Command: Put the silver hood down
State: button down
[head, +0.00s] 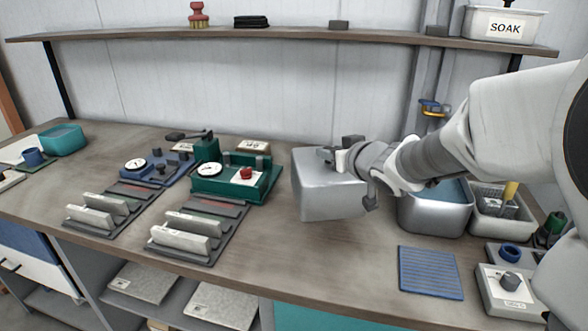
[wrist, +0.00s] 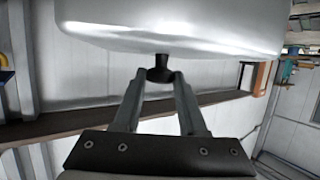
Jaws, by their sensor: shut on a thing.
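The silver hood (head: 330,197) is a box-shaped metal cover near the middle of the bench (head: 265,262) in the head view. My gripper (head: 338,152) reaches it from the right, at its top. In the wrist view, the hood (wrist: 170,30) fills the top of the picture. There my gripper (wrist: 160,76) has its fingers shut on the hood's small dark knob (wrist: 161,62). I cannot tell whether the hood's lower edge touches the bench.
A green device (head: 235,182) and a blue device (head: 155,168) stand left of the hood. A metal basin (head: 435,217) stands right, behind a blue ribbed mat (head: 430,273). Bare bench lies in front of the hood. A shelf (head: 290,34) runs above.

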notch_tip(320, 180, down, 9)
jog(key=b, duration=0.4)
jog(key=shift+f, duration=0.15)
jog(key=shift+c, duration=2.3)
grip_release()
